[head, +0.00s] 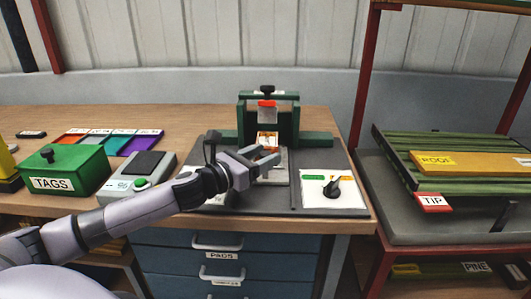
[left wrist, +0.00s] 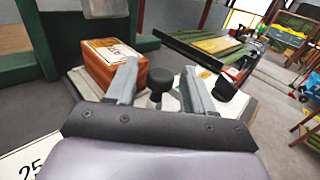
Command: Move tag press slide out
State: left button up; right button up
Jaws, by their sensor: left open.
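The green tag press (head: 285,120) stands at the back of a grey base plate, with a black knob and a red part at its top. Its pale slide (head: 274,175) extends out at the front, partly hidden by my left gripper (head: 275,155). An orange-brown block (head: 267,140) with a white label sits on the slide; it also shows in the left wrist view (left wrist: 100,68). My left gripper (left wrist: 160,68) is open, its fingers on either side of a black knob (left wrist: 160,80) beside the block. I cannot tell if they touch it. My right gripper is out of view.
A white panel with a black dial (head: 332,188) is right of the slide. A green TAGS box (head: 65,170), a grey device (head: 138,178) and coloured trays (head: 110,142) are on the left. A red-framed rack (head: 430,225) stands right of the bench.

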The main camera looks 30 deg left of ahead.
pick_arm(q)
jog(key=shift+w+d, duration=0.15)
jog(key=shift+w, duration=0.35)
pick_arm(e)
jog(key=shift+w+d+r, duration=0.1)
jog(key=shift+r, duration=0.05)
